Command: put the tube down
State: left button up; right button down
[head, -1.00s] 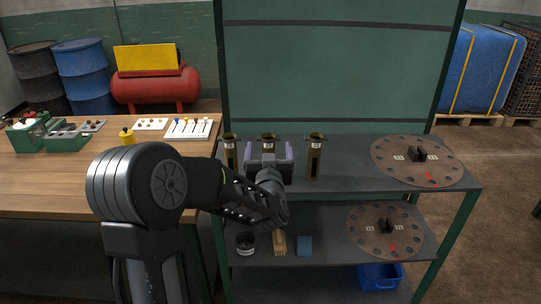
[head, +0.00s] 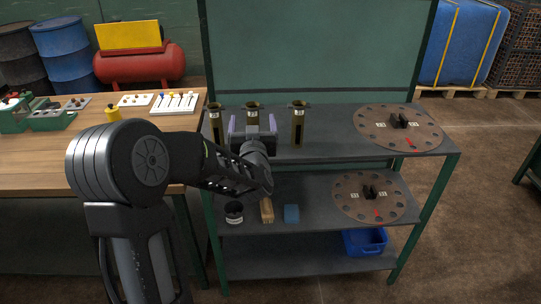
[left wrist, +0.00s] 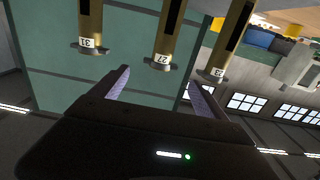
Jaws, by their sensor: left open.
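Three brass tubes with flanged tops and white number labels stand upright in a row on the rack's upper shelf (head: 335,147): a left one (head: 215,125), a middle one (head: 252,107) and a right one (head: 298,125). In the left wrist view, which looks upside down, the middle tube (left wrist: 168,30) reads 27, between two others (left wrist: 90,20) (left wrist: 233,35). My left gripper (head: 252,126) is open in front of the middle tube and hides its lower part. In the wrist view its fingers (left wrist: 160,85) point toward that tube, with nothing gripped. My right gripper is out of view.
Round perforated discs lie on the upper (head: 375,122) and lower (head: 350,205) shelves at right. A black cup (head: 234,212), a wooden brush-like block (head: 266,211) and a blue block (head: 291,214) sit on the lower shelf. A wooden workbench (head: 60,165) is at left.

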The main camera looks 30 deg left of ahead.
pick_arm(q)
jog(key=s+d+f+m+g+h, duration=0.25)
jog(key=d+f+h, duration=0.25)
jog(key=d+f, duration=0.8)
jog(key=s+d+f+m+g+h, duration=0.1)
jog(key=s+d+f+g+h, duration=0.15)
jog(key=d+f+h, duration=0.95)
jog(key=s+d+f+g, duration=0.3)
jog(key=s+f, duration=0.3)
jog(key=s, duration=0.3)
jog(key=s+d+f+m+g+y, duration=0.1)
jog(key=s+d+f+g, duration=0.2)
jog(key=s+d+f, duration=0.3)
jog(key=s+d+f+m+g+y, duration=0.1)
jog(key=s+d+f+g, duration=0.2)
jog(key=s, duration=0.9)
jog(key=x, duration=0.4)
jog(key=shift+s+d+f, duration=0.2)
jog(key=shift+d, duration=0.2)
jog(key=shift+a, duration=0.1)
